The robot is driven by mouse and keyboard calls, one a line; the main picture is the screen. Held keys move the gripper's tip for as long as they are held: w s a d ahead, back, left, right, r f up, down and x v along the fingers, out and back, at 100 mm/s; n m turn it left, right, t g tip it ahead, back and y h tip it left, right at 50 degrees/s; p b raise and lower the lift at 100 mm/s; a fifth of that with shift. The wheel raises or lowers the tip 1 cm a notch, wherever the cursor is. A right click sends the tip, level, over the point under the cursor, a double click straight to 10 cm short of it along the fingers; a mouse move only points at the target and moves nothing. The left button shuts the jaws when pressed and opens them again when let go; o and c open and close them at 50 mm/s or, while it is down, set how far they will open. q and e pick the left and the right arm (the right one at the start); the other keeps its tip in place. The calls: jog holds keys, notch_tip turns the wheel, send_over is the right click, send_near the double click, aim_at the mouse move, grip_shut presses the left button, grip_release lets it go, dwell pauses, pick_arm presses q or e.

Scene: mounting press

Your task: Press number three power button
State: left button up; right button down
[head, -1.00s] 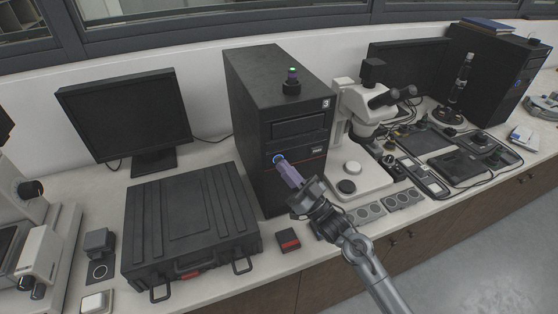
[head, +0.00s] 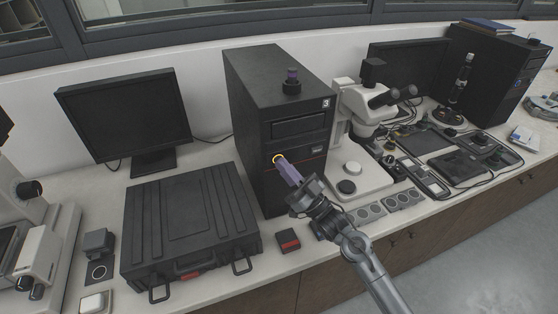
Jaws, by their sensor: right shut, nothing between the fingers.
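The black computer tower (head: 255,130) with a white number 3 label (head: 326,103) stands upright on the bench in the head view. Its power button (head: 276,159) is on the front face and its ring glows yellow-orange. My right gripper (head: 280,162) is shut and empty. Its fingertips are at the button and partly cover it; they look to be touching it, though exact contact is hard to tell. My left gripper is not in view.
A black case (head: 185,220) lies left of the tower, with a monitor (head: 125,115) behind it. A small black and red box (head: 288,240) sits before the tower. A white microscope (head: 362,115) stands close on the right. A small device (head: 291,84) stands on top of the tower.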

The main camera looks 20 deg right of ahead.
jog(key=shift+s, duration=0.1)
jog(key=shift+s+p, duration=0.6)
jog(key=shift+s, duration=0.1)
jog(key=s+p, duration=0.3)
jog(key=s, duration=0.2)
jog(key=shift+d, duration=0.15)
dwell(0.3)
dwell(0.7)
